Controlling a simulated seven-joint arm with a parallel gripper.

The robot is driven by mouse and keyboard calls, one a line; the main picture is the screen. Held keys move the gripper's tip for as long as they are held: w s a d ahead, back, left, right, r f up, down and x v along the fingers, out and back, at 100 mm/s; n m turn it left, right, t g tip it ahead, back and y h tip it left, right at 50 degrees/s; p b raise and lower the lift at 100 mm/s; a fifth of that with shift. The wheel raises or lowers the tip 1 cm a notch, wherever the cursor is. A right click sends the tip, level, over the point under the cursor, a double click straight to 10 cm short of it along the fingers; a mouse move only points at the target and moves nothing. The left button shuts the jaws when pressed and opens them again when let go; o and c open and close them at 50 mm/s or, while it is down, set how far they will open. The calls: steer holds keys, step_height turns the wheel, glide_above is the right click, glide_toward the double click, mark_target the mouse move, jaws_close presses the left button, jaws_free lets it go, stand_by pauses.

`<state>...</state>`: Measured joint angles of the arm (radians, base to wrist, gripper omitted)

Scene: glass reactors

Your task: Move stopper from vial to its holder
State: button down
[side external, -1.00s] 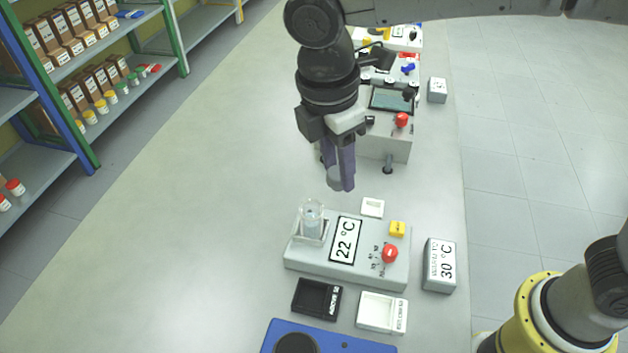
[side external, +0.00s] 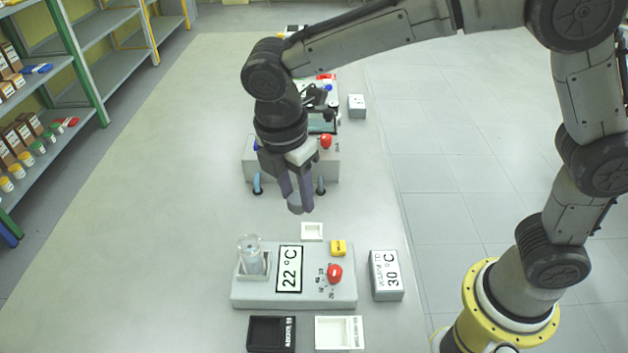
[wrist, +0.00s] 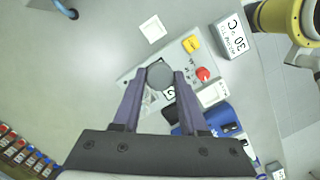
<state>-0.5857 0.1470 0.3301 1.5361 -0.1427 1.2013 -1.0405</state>
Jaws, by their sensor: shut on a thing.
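My gripper (side external: 297,208) is shut on a grey round stopper (wrist: 160,75), which shows between the fingertips in the wrist view. It holds the stopper in the air above the bench. In the side view, the clear glass vial (side external: 251,258) stands open-topped at the left end of the grey heating device (side external: 322,292), to the lower left of my gripper. A small white square holder (side external: 312,231) lies just behind the device, a little below and right of the stopper in the picture. The holder also shows in the wrist view (wrist: 152,28), apart from the stopper.
The device has a "22 °C" display (side external: 289,270), a red knob (side external: 335,273) and a yellow button (side external: 338,247). A "30 °C" box (side external: 386,276) stands to its right. Black (side external: 271,334) and white (side external: 339,333) trays lie in front. The bench on the left is clear.

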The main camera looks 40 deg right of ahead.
steer(key=shift+m, duration=0.6)
steer(key=shift+w+d+f, duration=0.4)
steer(key=shift+d+f, duration=0.5)
steer(key=shift+f, duration=0.75)
steer(key=shift+w+d+f, duration=0.4)
steer(key=shift+d+f, duration=0.55)
steer(key=shift+f, duration=0.75)
steer(key=shift+w+d+f, duration=0.4)
steer(key=shift+d+f, duration=0.5)
steer(key=shift+f, duration=0.75)
steer(key=shift+f, duration=1.55)
steer(key=shift+c, duration=0.2)
jaws_free()
step_height(320, 180, up, 7)
